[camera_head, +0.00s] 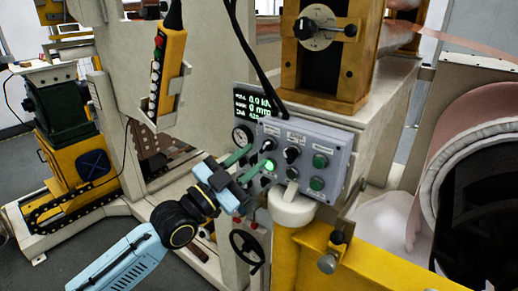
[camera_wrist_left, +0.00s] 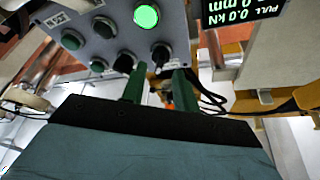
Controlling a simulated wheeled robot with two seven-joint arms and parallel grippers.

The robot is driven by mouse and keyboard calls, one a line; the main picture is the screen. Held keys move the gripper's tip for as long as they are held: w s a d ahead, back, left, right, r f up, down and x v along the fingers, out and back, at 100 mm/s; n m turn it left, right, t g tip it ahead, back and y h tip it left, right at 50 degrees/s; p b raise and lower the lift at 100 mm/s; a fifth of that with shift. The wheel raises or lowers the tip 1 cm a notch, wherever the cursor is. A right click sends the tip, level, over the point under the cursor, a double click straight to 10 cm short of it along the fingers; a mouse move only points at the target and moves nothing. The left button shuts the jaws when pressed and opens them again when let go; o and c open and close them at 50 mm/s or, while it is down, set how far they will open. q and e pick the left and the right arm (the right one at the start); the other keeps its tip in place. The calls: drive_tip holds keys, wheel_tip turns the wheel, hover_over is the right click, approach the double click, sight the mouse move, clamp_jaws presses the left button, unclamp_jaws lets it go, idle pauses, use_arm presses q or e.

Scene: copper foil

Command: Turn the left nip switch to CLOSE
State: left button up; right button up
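The grey control panel (camera_head: 304,150) carries black rotary switches and green buttons. Its upper-left black switch (camera_head: 268,145) sits above a lit green button (camera_head: 268,165); I take it as the left nip switch. The labels are too small to read, so its setting is unclear. In the left wrist view, this black switch (camera_wrist_left: 161,53) shows just beyond the gap between my green fingertips, with the lit button (camera_wrist_left: 146,16) above it. My left gripper (camera_head: 252,160) is open and empty close to the panel's left side; contact with the switch cannot be told. My right gripper is out of view.
A second black switch (camera_head: 292,154) and green buttons (camera_head: 320,161) lie right of it. A display (camera_head: 256,102) and gauge (camera_head: 242,135) stand up-left. A hanging yellow pendant (camera_head: 169,70), black cable and handwheel (camera_head: 247,251) are near my left arm.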

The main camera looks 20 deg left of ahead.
sight(262, 150)
use_arm(q)
drive_tip(key=shift+x, duration=1.55)
drive_tip(key=c, duration=0.6)
